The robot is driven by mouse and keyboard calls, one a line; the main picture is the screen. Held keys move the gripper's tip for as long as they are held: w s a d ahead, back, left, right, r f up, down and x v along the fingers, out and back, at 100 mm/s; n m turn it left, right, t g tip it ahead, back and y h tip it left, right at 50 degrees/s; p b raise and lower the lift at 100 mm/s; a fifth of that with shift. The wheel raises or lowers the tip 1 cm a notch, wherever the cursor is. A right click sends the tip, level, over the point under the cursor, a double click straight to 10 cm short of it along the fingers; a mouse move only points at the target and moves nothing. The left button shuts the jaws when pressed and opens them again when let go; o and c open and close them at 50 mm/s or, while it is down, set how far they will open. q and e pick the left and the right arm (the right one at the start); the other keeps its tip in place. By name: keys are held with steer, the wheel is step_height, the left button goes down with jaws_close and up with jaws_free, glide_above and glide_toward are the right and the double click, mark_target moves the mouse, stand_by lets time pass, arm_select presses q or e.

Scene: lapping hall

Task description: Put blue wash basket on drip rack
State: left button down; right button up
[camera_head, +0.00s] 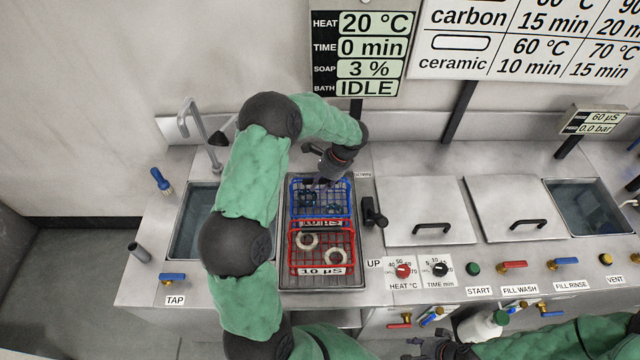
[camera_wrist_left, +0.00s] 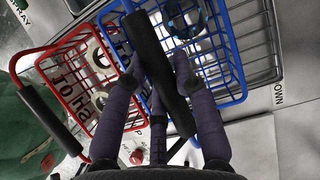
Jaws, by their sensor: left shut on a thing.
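The blue wash basket (camera_head: 347,203) is a wire basket with dark bluish ring parts inside, at the back of a grey framed rack (camera_head: 286,268). I cannot tell whether this is the drip rack. My left gripper (camera_head: 326,178) is above the basket's back part. In the left wrist view, its purple-grey fingers close around the black handle bar (camera_wrist_left: 158,62) of the blue basket (camera_wrist_left: 236,62). The basket looks level, and I cannot tell whether it touches the rack below. My right gripper (camera_head: 436,350) shows only partly at the bottom edge, with its fingers unclear.
A red wire basket (camera_head: 293,246) with pale rings stands directly in front of the blue one. A sink (camera_head: 178,232) with a tap is to the left. A black lever (camera_head: 373,212) and two closed lids (camera_head: 425,195) are to the right.

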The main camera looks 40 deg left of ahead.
arm_select(q)
steer(key=c, duration=1)
jaws_free()
steer(key=shift+s, duration=0.1)
steer(key=p+v, duration=0.1)
steer(key=v, duration=1.1)
steer(key=shift+r, duration=0.1)
